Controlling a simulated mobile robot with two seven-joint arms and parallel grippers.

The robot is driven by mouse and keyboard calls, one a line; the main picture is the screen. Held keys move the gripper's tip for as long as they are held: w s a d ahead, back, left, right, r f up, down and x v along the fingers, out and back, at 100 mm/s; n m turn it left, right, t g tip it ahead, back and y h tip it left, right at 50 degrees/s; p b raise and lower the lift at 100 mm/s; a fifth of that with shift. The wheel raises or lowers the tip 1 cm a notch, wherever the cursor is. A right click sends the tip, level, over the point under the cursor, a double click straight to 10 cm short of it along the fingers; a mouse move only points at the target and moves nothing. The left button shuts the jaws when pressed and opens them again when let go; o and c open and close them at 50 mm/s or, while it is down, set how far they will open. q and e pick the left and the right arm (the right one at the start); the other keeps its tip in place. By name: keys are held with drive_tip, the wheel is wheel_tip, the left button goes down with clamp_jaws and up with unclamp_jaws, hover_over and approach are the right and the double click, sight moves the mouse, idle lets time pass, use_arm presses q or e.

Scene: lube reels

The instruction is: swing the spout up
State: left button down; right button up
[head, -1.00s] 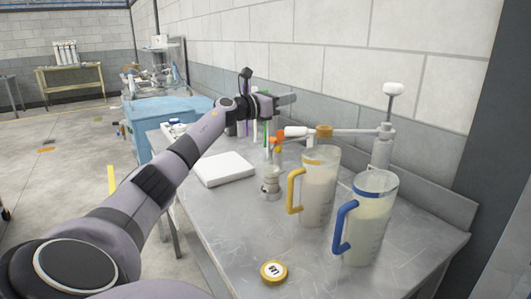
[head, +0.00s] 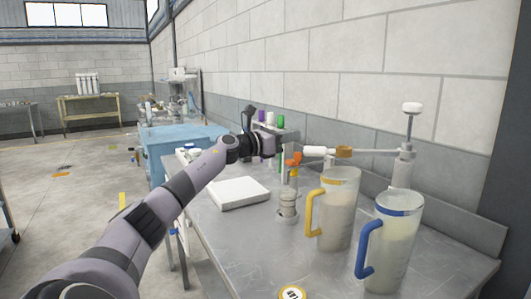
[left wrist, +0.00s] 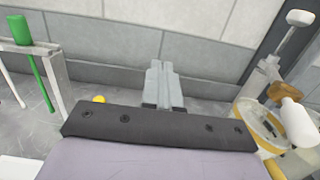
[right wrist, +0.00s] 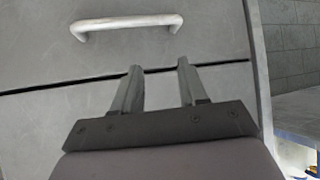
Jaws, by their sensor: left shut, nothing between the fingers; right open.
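A pump post (head: 401,175) with a white knob (head: 411,107) on top stands behind the jugs. A level grey arm (head: 375,153), seemingly the spout, runs left from it, with an orange collar (head: 344,152) and a white end piece (head: 315,151). The white end piece also shows at the right of the left wrist view (left wrist: 297,122). My left gripper (head: 284,139) is left of the white end and apart from it; its fingers (left wrist: 163,70) are shut and empty. My right gripper (right wrist: 160,75) is open and empty before a grey drawer front; it is not in the head view.
A yellow-handled jug (head: 338,215) and a blue-handled jug (head: 393,250) stand in front of the arm. An orange-topped metal fitting (head: 288,200) and white slab (head: 238,192) are left of them. A rack with coloured handles (head: 281,119) is by my left gripper. A drawer handle (right wrist: 127,25) is near my right gripper.

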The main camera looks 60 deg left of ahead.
use_arm(q)
drive_tip(key=s+f+b, duration=0.1)
drive_tip(key=s+b, duration=0.6)
drive_tip(key=b, duration=0.2)
drive_tip(key=shift+s+a+f, duration=0.15)
drive_tip(key=shift+a+f, duration=0.15)
drive_tip(key=shift+a, duration=0.05)
use_arm(e)
wheel_tip(320, 180, down, 7)
drive_tip(key=w+a, duration=0.1)
drive_tip(key=shift+r, duration=0.15)
use_arm(q)
drive_tip(key=shift+r, duration=0.1)
use_arm(e)
drive_tip(key=shift+a, duration=0.1)
